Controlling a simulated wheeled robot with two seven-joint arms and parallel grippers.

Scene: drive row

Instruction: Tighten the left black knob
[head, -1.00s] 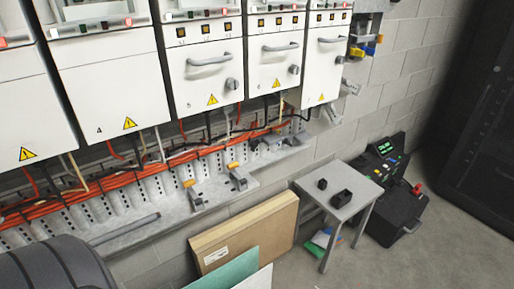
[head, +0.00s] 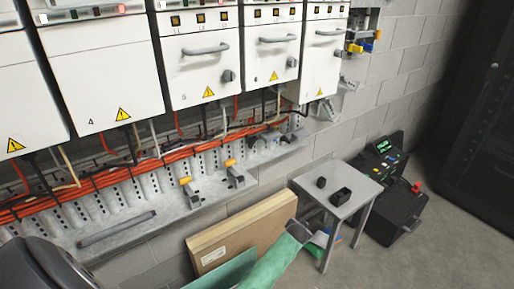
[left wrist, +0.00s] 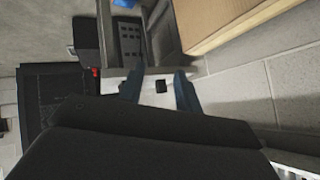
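Dark rotary knobs sit on the white drive fronts in the head view: a left one (head: 228,76) and one to its right (head: 291,62). I cannot tell which knob the task means. My left gripper (left wrist: 158,76) shows in the left wrist view with its two dark fingers apart and nothing between them. Beyond the fingers lie a small grey table and a small black block (left wrist: 161,86). In the head view the left gripper is out of sight; only a dark rounded shape shows at the lower left. My right gripper cannot be made out.
A grey table (head: 338,212) with two small black objects stands right of a cardboard box (head: 240,236). Orange cables (head: 150,165) run below the drives. Black cases stand at right.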

